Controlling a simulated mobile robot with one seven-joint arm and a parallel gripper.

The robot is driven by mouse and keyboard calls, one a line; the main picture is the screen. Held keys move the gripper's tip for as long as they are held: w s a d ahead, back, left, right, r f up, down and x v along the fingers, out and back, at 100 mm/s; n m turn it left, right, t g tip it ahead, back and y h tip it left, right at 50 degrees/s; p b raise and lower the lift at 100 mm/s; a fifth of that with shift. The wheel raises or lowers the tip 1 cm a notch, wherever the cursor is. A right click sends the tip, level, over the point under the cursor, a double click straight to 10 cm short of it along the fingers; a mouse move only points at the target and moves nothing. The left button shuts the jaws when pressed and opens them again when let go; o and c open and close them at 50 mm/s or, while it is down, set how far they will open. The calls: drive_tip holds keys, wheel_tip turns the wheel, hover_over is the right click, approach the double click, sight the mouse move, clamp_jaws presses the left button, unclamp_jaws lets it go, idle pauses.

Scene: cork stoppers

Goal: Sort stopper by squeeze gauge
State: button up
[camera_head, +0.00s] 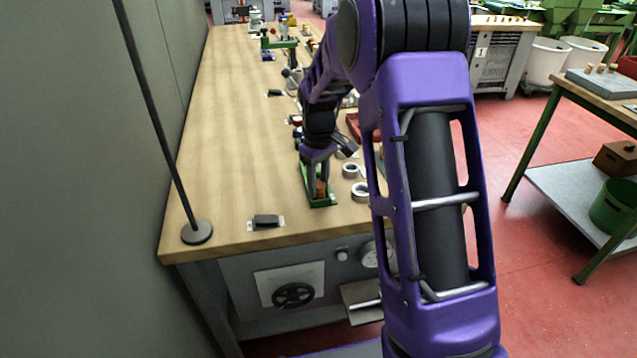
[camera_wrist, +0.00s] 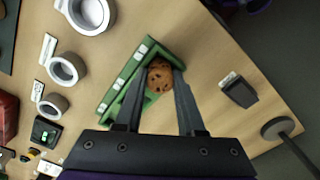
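A round, speckled brown cork stopper (camera_wrist: 159,77) shows end-on between my two fingers in the wrist view. It is at one end of a long green tray (camera_wrist: 126,84) with white labels along its side. My gripper (camera_wrist: 162,72) reaches down to it, and the fingers appear to press on both sides of the stopper. In the head view my gripper (camera_head: 318,170) points down into the green tray (camera_head: 320,203), and part of the stopper (camera_head: 321,186) shows there. A small dark device with a green display (camera_wrist: 45,132) stands left of the tray; I cannot tell whether it is the gauge.
Several pale rings, one here (camera_wrist: 67,68), stand beside the tray. A small dark block (camera_head: 266,221) lies near the table's front edge. A thin pole on a round base (camera_head: 197,232) stands at the front left corner. The wooden table (camera_head: 220,130) is clear along its left side.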

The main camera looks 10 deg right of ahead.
drive_tip(key=o, duration=0.5)
drive_tip(key=shift+c, duration=0.2)
wheel_tip(320, 180, up, 18)
drive_tip(key=p, duration=0.2)
drive_tip(key=shift+f, duration=0.25)
